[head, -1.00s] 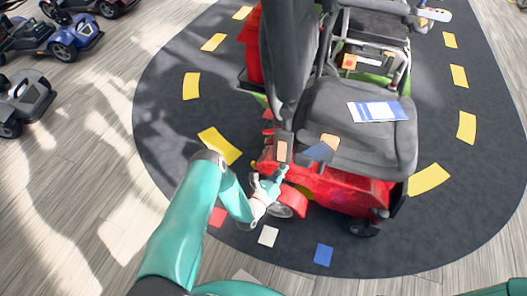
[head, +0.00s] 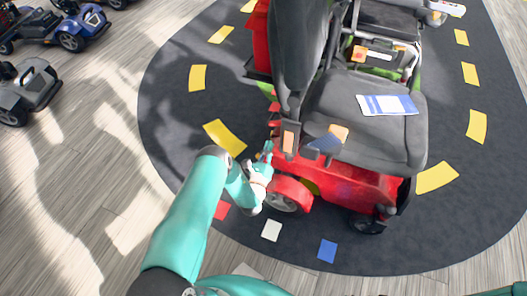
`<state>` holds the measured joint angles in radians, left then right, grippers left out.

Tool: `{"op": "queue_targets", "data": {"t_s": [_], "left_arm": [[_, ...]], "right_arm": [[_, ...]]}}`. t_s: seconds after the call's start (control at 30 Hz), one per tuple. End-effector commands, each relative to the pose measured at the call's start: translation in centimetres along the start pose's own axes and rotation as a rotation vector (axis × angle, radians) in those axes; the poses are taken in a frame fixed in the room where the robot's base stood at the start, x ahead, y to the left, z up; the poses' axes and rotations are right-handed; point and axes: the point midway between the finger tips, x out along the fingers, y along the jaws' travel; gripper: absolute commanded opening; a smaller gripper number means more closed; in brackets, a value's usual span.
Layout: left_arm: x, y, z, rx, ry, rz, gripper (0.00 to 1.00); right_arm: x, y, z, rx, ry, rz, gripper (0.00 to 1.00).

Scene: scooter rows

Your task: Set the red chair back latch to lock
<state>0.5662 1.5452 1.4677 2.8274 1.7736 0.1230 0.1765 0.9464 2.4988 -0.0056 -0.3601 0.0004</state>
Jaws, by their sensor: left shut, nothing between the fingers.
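The red chair is a scooter with a red base (head: 350,186), a dark grey seat (head: 365,118) and an upright dark backrest (head: 296,45). A dark bracket with an orange face (head: 288,138) sits low at the backrest's near side, by the seat hinge. I cannot tell for sure whether it is the latch, or which way the latch is set. My left gripper (head: 267,152) is shut and empty, just left of this bracket and above the rear wheel. Its fingers point up toward the chair's rear; contact cannot be told. My right gripper is out of view.
A blue and white card (head: 387,105) lies on the seat. A green-framed scooter (head: 378,65) stands close behind the red one. Other scooters (head: 70,32) stand at the upper left.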

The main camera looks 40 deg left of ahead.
Motion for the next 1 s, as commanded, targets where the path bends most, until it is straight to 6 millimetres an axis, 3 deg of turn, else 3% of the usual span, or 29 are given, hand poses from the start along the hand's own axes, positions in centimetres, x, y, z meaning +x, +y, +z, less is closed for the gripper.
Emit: {"op": "queue_targets", "data": {"t_s": [0.2,0.4,0.77,0.8,1.0], "left_arm": [[3.8,0.0,-0.1,0.000,-0.003,-0.002,0.00],[5.9,0.2,0.0,-0.001,0.001,-0.012,0.00],[6.3,0.2,0.1,-0.001,0.003,-0.013,0.00],[6.9,1.6,0.7,0.002,-0.003,0.004,0.00],[5.9,0.6,0.6,0.030,0.000,-0.007,0.00]], "right_arm": [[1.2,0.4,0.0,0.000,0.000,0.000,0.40],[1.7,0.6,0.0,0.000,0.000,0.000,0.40],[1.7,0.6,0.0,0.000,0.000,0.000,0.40],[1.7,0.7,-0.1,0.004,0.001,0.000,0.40],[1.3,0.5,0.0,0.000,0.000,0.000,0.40]]}}
